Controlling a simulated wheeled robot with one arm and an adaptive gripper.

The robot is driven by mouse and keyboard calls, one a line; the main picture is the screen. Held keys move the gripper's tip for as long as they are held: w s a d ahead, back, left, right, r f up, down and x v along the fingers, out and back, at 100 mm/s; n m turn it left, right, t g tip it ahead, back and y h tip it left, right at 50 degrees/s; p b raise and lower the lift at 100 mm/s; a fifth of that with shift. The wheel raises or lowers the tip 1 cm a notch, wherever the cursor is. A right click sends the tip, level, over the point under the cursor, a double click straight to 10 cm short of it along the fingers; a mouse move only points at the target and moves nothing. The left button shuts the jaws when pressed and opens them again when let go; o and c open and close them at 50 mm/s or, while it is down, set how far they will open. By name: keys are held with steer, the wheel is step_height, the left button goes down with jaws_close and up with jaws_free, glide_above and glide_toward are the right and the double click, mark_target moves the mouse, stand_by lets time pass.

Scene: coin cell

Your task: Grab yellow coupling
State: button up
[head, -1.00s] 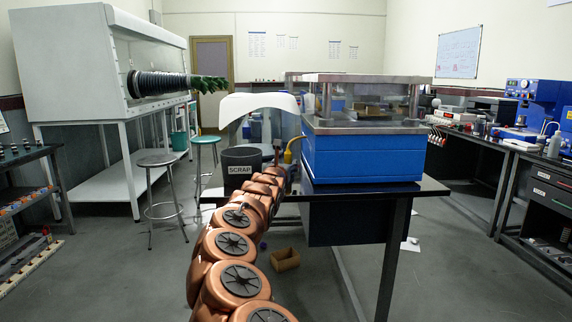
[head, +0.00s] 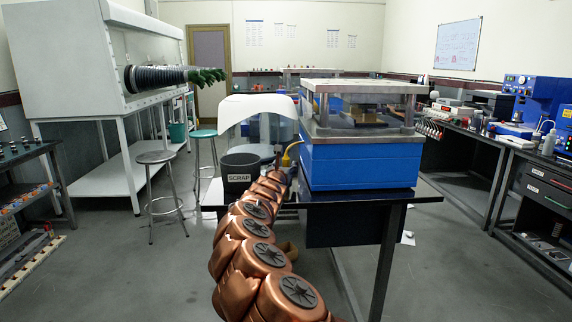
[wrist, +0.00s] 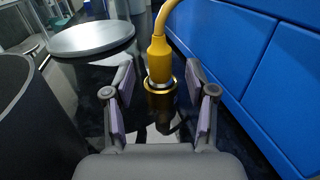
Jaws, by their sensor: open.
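The yellow coupling (wrist: 159,62) stands upright in the wrist view, with a yellow hose curving up from its top and a brass-coloured collar (wrist: 160,92) at its lower end. My gripper (wrist: 160,74) is open, with one finger on each side of the coupling. Gaps show between the pads and the coupling, and I see no contact. In the head view, the yellow coupling and hose (head: 288,156) show small beside the blue machine, at the far end of my copper-coloured arm. The gripper is hard to make out there.
The blue machine (head: 361,165) stands close on the right, on a dark table (head: 420,192). The dark SCRAP bin (head: 240,166) is close on the left. A white curved cover (head: 256,108) stands behind. Stools (head: 158,157) are farther left.

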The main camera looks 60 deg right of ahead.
mark_target(285, 164)
steer(key=shift+p+x, duration=0.5)
steer(key=shift+x, duration=0.95)
steer(key=shift+w+d, duration=0.15)
steer(key=shift+d, duration=0.15)
jaws_close()
